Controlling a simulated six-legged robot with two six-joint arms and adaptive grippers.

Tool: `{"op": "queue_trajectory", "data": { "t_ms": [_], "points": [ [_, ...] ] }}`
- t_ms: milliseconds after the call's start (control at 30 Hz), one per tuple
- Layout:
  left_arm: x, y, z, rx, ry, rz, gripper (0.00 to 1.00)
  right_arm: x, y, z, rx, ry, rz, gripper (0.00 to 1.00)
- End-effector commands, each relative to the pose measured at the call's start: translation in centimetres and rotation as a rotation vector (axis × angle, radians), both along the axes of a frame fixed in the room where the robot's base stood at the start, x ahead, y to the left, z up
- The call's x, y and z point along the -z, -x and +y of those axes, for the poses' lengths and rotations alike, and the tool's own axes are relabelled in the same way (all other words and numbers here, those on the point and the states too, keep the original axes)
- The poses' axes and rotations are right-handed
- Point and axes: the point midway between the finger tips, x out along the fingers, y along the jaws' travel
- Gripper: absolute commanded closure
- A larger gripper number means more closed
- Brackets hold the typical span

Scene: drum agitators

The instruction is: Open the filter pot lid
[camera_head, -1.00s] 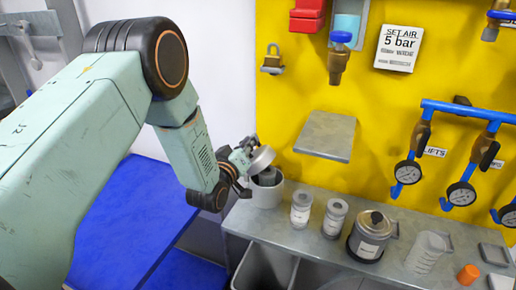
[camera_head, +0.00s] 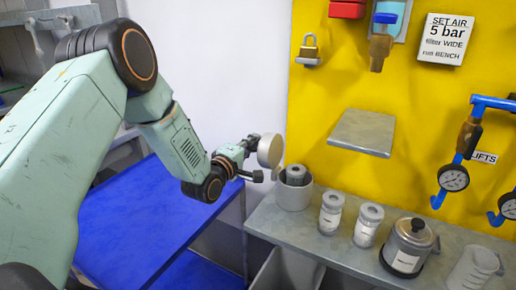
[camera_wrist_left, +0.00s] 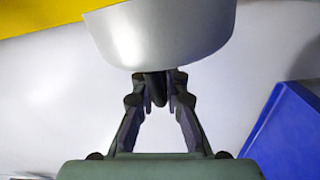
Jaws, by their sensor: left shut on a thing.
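My left gripper (camera_head: 252,164) is shut on a round grey lid (camera_head: 270,151). The lid is tilted nearly on edge, in the air just left of and above an open light-grey pot. In the left wrist view the lid (camera_wrist_left: 165,35) fills the top middle, and the fingers of my left gripper (camera_wrist_left: 157,85) close on a dark stub under it. The open filter pot (camera_head: 294,197) stands at the left end of the grey shelf. A dark grey cylindrical insert (camera_head: 296,174) shows in its mouth. The lid is apart from the pot. My right gripper is out of view.
Two labelled jars (camera_head: 331,212) and a metal canister (camera_head: 408,250) with a black knob stand right of the pot, with a clear beaker (camera_head: 472,270) beyond. A grey wall ledge (camera_head: 362,132) juts out above them. A blue table (camera_head: 150,215) with free room lies left.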

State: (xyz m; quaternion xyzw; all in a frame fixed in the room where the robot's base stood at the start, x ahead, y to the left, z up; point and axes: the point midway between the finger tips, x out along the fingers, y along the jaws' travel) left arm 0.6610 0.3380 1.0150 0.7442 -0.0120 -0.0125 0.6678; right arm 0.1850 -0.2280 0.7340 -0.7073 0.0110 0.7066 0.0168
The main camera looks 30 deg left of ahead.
Motion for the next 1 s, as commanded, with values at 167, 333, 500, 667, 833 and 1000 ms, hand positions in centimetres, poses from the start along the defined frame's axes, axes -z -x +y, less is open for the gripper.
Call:
{"op": "queue_trajectory", "data": {
  "t_ms": [167,333,500,667,833,1000],
  "points": [
    [1.1,-0.1,1.0,-0.007,0.109,0.001,1.00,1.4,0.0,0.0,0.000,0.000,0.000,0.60],
    [1.7,-0.1,1.3,-0.006,0.102,0.004,1.00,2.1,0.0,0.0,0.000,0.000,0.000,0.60],
    [2.1,-0.1,1.4,-0.005,0.100,0.007,1.00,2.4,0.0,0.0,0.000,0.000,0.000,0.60],
    [2.2,0.0,1.4,-0.003,0.099,0.008,1.00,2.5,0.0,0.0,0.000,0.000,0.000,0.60],
    [2.3,0.0,1.3,-0.002,0.099,0.009,1.00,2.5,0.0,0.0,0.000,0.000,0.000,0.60],
    [2.3,0.0,1.3,-0.001,0.098,0.010,1.00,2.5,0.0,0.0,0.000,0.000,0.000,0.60]
  ]
}}
